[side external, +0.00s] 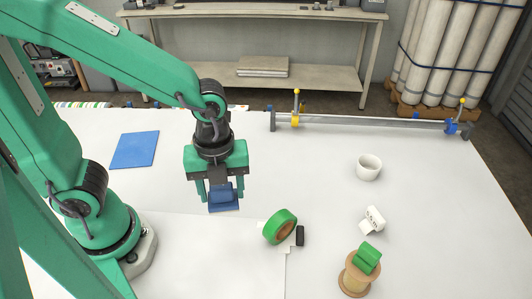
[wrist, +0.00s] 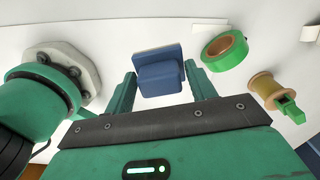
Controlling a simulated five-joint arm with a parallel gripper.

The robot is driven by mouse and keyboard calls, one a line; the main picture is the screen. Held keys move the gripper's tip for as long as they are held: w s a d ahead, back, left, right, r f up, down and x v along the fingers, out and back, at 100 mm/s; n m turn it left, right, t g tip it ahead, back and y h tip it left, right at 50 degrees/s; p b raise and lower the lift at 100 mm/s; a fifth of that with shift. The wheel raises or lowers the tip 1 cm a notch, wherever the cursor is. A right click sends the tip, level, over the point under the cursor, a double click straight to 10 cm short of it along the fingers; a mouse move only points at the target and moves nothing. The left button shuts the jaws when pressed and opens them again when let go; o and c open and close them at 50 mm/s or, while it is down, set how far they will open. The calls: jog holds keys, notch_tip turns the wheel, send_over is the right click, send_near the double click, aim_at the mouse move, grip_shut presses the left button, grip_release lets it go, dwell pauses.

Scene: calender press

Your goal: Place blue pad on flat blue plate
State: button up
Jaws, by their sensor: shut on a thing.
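A blue pad with a raised block-like grip (side external: 224,197) is between the fingers of my gripper (side external: 219,190), which is shut on it. The pad hangs level or nearly so; how far it is above the table is hard to tell. In the wrist view the pad (wrist: 160,72) shows a flat base and a block between my two green fingers (wrist: 160,88). The flat blue plate (side external: 134,150) lies on the white table to the left of and behind my gripper in the side view. It is bare. I do not see it in the wrist view.
A green tape roll (side external: 280,227) with a small black piece (side external: 300,236) lies right of my gripper. A wooden spool with a green clip (side external: 355,280), a tipped white cup (side external: 372,220) and an upright white cup (side external: 368,167) stand further right. A metal bar (side external: 370,123) runs along the back.

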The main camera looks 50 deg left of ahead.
jog(key=shift+w+a, duration=0.1)
jog(key=shift+w+a+n, duration=0.3)
jog(key=shift+w+a, duration=0.05)
jog(key=shift+a, duration=0.1)
jog(key=w+a+n, duration=0.5)
jog(key=a+n, duration=0.2)
jog(key=a, duration=0.6)
jog(key=s+a+n, duration=0.3)
jog(key=a+n, duration=0.4)
jog(key=a, duration=1)
jog(key=shift+s+r+n, duration=0.2)
jog(key=shift+r+n, duration=0.15)
jog(key=shift+n, duration=0.05)
send_over(144, 149)
notch_tip(144, 149, down, 7)
jog(key=shift+a, duration=0.1)
jog(key=shift+f, duration=2)
jog(key=shift+f, duration=0.15)
